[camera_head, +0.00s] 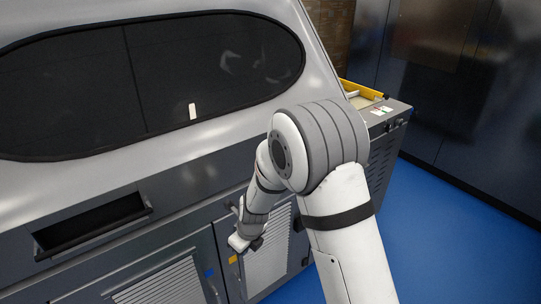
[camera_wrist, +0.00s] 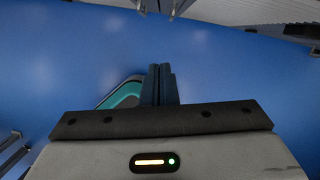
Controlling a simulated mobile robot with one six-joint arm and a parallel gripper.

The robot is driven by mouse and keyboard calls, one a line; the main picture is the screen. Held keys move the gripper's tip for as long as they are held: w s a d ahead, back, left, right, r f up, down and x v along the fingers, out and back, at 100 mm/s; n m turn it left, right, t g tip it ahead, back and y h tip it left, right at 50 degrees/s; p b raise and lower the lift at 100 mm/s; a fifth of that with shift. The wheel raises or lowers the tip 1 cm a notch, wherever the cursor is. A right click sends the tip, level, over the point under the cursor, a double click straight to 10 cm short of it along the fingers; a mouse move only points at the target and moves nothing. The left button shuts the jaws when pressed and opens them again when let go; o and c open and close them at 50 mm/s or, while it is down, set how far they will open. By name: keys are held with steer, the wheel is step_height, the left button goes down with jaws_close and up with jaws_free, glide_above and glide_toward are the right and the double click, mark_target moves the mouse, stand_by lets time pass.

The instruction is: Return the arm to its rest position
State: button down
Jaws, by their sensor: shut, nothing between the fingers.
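My gripper (camera_wrist: 159,84) shows in the wrist view with its two dark fingers together at the middle, above the blue floor. The fingers are shut with nothing between them. In the head view my white and grey arm rises from the lower right, bends at a large grey joint, and reaches down and left. Its far end (camera_head: 244,240) hangs in front of the machine's lower cabinet doors. The fingers are too small to make out there, and I cannot tell whether the arm touches the doors.
A large grey machine (camera_head: 180,170) with a dark oval window (camera_head: 80,85) fills the left. It has a dark slot (camera_head: 92,222) and louvred doors (camera_head: 265,255). A yellow-edged tray (camera_head: 360,92) sits at its right end. Blue floor (camera_head: 445,220) is clear at right, before dark wall panels (camera_head: 460,90).

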steer(key=s+d+r+n, duration=0.4)
steer(key=d+r+n, duration=0.7)
steer(key=d+r, duration=0.4)
steer(key=s+d+r+n+h, duration=0.1)
steer(key=s+d+r+n, duration=0.3)
steer(key=s+d+n, duration=0.2)
steer(key=s+d+r+n+t+h, duration=0.1)
steer(key=s+d+r+n, duration=0.4)
steer(key=s+n, duration=0.3)
steer(key=shift+s+d+r, duration=0.15)
steer(key=shift+s+d, duration=0.35)
steer(key=shift+d, duration=0.05)
steer(key=shift+a, duration=0.1)
